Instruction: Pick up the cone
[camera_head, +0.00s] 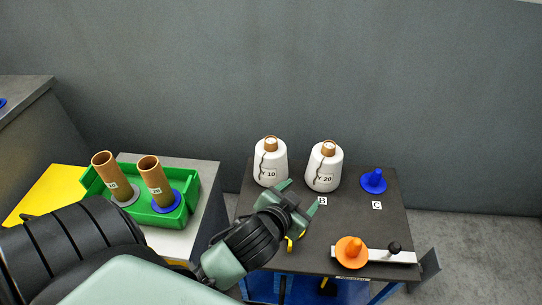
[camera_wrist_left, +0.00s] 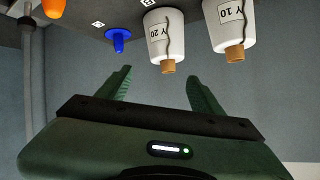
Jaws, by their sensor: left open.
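Two white yarn cones with brown tops stand upright on the dark table (camera_head: 225,290). The cone labelled Y 10 (camera_head: 270,165) is on the left and the cone labelled Y 20 (camera_head: 323,170) is to its right. My left gripper (camera_head: 298,197) is open and empty, in front of the two cones and apart from them. In the left wrist view, which is upside down, Y 20 (camera_wrist_left: 165,35) shows just beyond the open fingers and Y 10 (camera_wrist_left: 228,28) is to the right. My right gripper is not in view.
A blue peg (camera_head: 374,181) stands right of the cones. An orange cone-shaped piece (camera_head: 352,250) sits by a metal bar with a black knob (camera_head: 394,247) at the front right. A green bin (camera_head: 186,212) with two brown tubes is on the left table.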

